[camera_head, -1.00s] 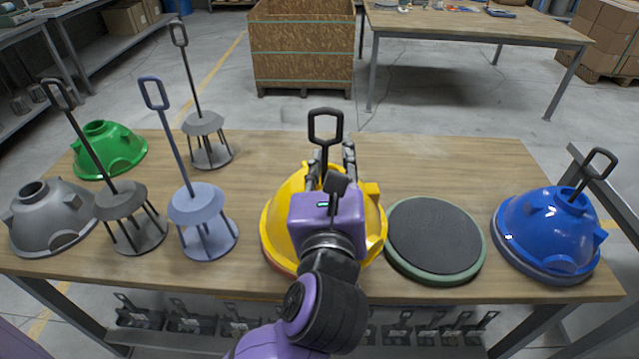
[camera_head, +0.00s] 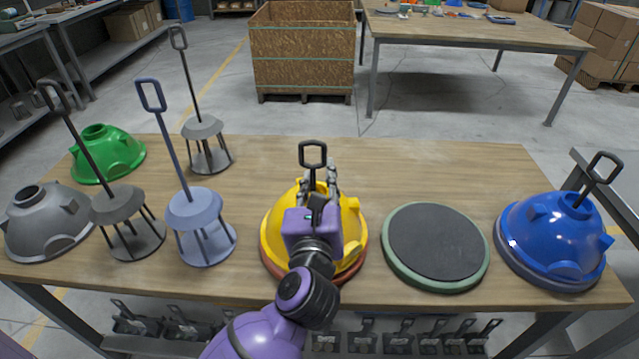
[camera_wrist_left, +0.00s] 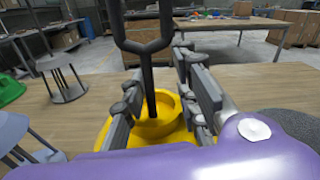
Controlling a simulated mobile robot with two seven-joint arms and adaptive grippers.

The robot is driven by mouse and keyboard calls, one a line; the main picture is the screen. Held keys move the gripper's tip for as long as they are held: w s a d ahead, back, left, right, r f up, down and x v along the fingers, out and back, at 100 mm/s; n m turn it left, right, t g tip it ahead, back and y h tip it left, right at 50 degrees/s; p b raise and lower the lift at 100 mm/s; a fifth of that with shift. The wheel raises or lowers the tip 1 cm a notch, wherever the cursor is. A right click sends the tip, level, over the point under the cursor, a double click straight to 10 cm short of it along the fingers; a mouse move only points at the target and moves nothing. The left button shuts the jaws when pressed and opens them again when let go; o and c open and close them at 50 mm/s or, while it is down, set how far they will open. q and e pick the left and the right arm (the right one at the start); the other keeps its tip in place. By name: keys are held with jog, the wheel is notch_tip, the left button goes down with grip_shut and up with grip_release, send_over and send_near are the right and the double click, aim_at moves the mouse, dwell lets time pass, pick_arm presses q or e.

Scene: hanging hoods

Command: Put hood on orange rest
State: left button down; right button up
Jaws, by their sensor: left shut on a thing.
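The yellow hood (camera_head: 349,222) is over the orange rest (camera_head: 357,270) at the table's front middle. The rest's rim shows below the hood, mostly at the front and right. I cannot tell whether hood and rest touch all round. A black loop handle (camera_head: 312,154) stands up from the hood's top. My left gripper (camera_head: 320,190) is shut at the hood's top, its fingers on either side of the handle's stem. The left wrist view shows the fingers (camera_wrist_left: 165,105) by the yellow collar (camera_wrist_left: 161,128). My arm hides the hood's front. My right gripper is not in view.
A green-rimmed round rest (camera_head: 435,246) lies close at the right. A blue hood (camera_head: 550,238) with a black handle is farther right. Grey (camera_head: 45,222) and green (camera_head: 108,153) hoods and several handled stands (camera_head: 195,209) are at the left. The table's back middle (camera_head: 420,165) is clear.

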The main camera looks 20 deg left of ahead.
pick_arm(q)
jog(key=shift+r, duration=0.1)
jog(key=c, duration=1.8)
grip_release()
jog(key=shift+f, duration=0.3)
jog(key=o, duration=0.4)
jog(key=shift+o, duration=0.2)
jog(key=shift+r, duration=0.3)
jog(key=b+v, duration=0.2)
jog(key=v, duration=1)
